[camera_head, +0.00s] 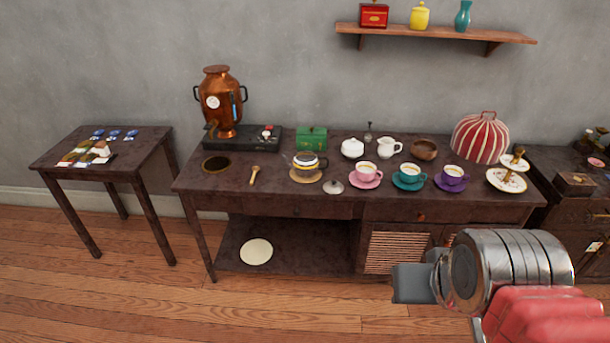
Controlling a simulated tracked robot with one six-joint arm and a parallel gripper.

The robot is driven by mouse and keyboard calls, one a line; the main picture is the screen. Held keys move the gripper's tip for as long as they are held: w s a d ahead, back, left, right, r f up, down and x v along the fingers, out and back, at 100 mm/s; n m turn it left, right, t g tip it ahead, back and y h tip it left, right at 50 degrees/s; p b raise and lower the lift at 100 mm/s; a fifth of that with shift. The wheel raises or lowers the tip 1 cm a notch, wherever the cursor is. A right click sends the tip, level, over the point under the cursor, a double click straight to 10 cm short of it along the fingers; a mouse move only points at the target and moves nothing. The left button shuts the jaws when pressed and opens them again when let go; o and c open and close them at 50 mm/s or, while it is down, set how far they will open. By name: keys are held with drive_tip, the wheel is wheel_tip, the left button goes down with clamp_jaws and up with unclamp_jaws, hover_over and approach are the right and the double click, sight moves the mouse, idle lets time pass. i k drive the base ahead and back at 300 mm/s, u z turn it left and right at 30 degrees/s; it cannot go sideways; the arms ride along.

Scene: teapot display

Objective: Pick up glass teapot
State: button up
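The glass teapot (306,163) stands on a round tan mat (305,178) near the middle of the long dark table. It has a dark band, its spout points left, and something amber shows low in it. A small round lid with a knob (333,186) lies on the table just right of the mat. My gripper (412,283) is at the lower right, in front of the table and well apart from the teapot. Its grey end is seen from the side, so I cannot tell whether the fingers are open or shut. Nothing shows held in it.
A copper urn (219,100) stands behind left, with a wooden spoon (254,175) in front. A green box (311,138) is behind the teapot. The floor (130,290) in front is clear.

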sight(306, 163)
drive_tip(key=k, duration=0.7)
drive_tip(key=u, duration=0.4)
drive_tip(key=i, duration=0.7)
drive_tip(key=u, duration=0.55)
drive_tip(key=i, duration=1.75)
drive_tip(key=z, duration=0.5)
